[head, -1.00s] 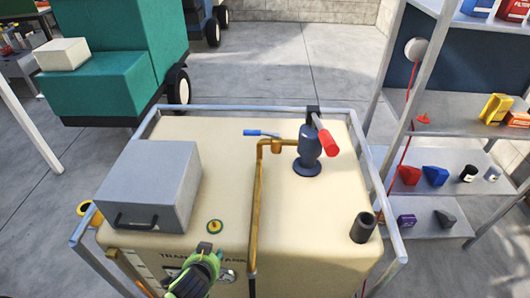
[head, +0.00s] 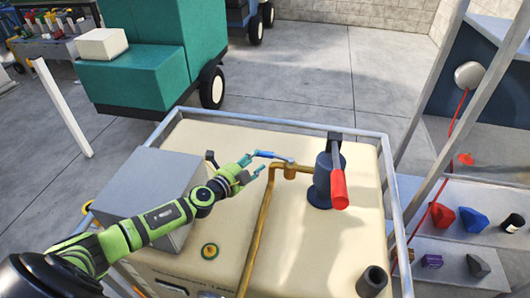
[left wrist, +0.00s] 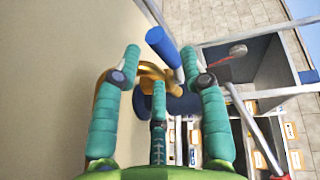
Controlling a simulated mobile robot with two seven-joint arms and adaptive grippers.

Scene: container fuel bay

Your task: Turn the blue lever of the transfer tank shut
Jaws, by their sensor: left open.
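The transfer tank (head: 290,250) is a cream box with a railing. The blue lever (head: 265,154) on its top points left from the brass valve (head: 291,170), roughly along the pipe's short upper run. My left gripper (head: 256,164) is open at the lever's free end, its fingers pointing toward the lever. In the left wrist view the lever (left wrist: 163,43) shows between and beyond the spread teal fingers (left wrist: 164,62), with brass parts (left wrist: 150,78) behind. I cannot tell whether a finger touches the lever. My right gripper is out of view.
A dark blue pump (head: 322,180) with a red-gripped handle (head: 339,188) stands right of the valve. The grey box (head: 150,185) lies under my left arm. The brass pipe (head: 256,235) runs down the tank front. A black cup-like fitting (head: 371,281) stands front right.

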